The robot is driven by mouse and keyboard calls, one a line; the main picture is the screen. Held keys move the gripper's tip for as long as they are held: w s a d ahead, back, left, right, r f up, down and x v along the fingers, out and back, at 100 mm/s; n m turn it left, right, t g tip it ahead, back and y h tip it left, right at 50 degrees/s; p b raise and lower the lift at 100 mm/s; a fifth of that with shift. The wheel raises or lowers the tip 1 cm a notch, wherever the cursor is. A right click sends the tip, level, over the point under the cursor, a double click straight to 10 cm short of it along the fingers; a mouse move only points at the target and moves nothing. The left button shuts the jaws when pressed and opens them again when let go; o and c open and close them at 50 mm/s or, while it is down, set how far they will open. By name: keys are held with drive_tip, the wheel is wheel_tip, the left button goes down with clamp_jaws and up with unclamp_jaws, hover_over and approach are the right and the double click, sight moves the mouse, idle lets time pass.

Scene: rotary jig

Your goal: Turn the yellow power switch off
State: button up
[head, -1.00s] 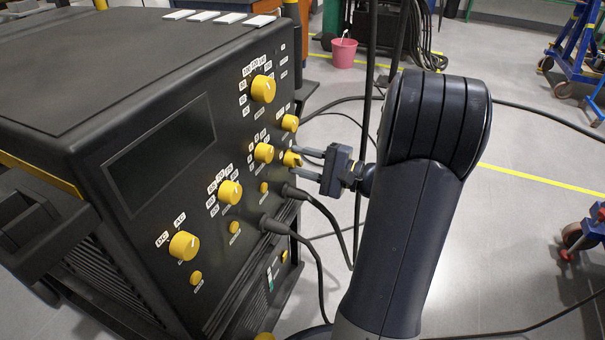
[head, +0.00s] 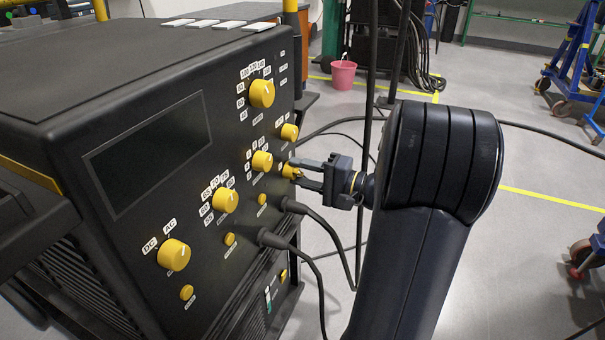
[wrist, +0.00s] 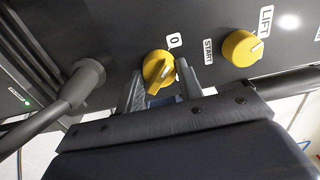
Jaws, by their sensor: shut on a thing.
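The yellow power switch (head: 291,170) is on the right part of the black machine's front panel. The wrist view shows it as a round yellow knob with a raised grip (wrist: 158,68), just below a "0" label and left of a "START" label. The grip looks tilted, its upper end toward the "0". My gripper (head: 296,172) reaches in from the right with its fingers at the panel. In the wrist view my gripper (wrist: 161,86) has one finger on each side of the switch and is shut on it. The fingers partly hide the switch in the head view.
Other yellow knobs sit close by, such as one above the switch (head: 289,132), one to its left (head: 262,161) and the "LIFT" knob (wrist: 241,48). A black cable plug (head: 290,204) sticks out just below. Open floor lies to the right.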

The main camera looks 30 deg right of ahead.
drive_tip(key=shift+f, duration=0.1)
drive_tip(key=o, duration=1)
drive_tip(key=shift+p+v, duration=1.6)
drive_tip(key=shift+v, duration=3.8)
drive_tip(key=b+x, duration=0.3)
drive_tip(key=x, duration=0.8)
drive_tip(key=shift+s, duration=0.1)
